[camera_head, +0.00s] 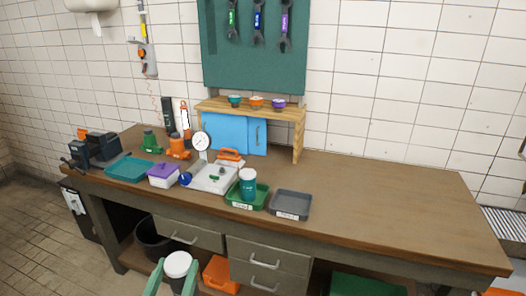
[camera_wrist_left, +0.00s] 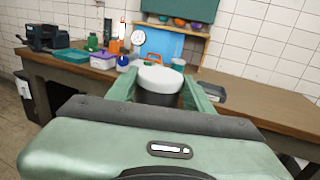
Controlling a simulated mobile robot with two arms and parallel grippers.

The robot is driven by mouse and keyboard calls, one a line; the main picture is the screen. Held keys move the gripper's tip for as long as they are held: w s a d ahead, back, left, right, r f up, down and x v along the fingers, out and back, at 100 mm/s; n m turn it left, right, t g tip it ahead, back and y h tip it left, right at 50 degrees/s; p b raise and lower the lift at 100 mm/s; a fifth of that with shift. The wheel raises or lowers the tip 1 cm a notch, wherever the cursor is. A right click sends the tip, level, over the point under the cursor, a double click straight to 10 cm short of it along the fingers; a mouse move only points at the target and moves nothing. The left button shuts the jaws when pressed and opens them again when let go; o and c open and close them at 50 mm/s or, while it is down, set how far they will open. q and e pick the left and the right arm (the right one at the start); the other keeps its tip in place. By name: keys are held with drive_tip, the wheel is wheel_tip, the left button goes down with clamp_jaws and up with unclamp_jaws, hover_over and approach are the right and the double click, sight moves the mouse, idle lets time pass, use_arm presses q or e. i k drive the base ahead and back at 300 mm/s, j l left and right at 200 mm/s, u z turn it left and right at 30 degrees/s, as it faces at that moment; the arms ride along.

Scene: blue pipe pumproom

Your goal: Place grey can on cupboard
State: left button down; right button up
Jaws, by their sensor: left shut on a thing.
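My left gripper (camera_head: 172,281) is shut on the grey can (camera_head: 178,263), which has a white top and a dark grey body. The can is upright, in front of the workbench at the bottom of the head view. In the left wrist view the can (camera_wrist_left: 159,78) sits between the two green fingers of the left gripper (camera_wrist_left: 158,92). The small wooden cupboard (camera_head: 285,112) with blue doors stands at the back of the bench against the wall. Three small bowls stand on its top: teal (camera_head: 235,101), orange (camera_head: 257,101) and purple (camera_head: 278,103). My right gripper is not in view.
On the bench (camera_head: 390,205) are a teal cup (camera_head: 248,184) in a green tray (camera_head: 235,204), a grey tray (camera_head: 290,204), a gauge (camera_head: 201,142) and a purple-lidded box (camera_head: 163,175). A tool board (camera_head: 253,65) hangs above the cupboard. The bench's right part is clear.

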sight(279, 150)
drive_tip(key=z, duration=0.4)
drive_tip(key=i+z, duration=0.15)
drive_tip(key=z, duration=0.2)
drive_tip(key=i+z, duration=0.1)
drive_tip(key=z, duration=0.3)
drive_tip(key=i+j, duration=0.3)
drive_tip(key=i, duration=0.2)
drive_tip(key=i+j, duration=0.3)
drive_tip(key=i, duration=0.2)
drive_tip(key=i+j, duration=0.3)
drive_tip(key=i, duration=0.2)
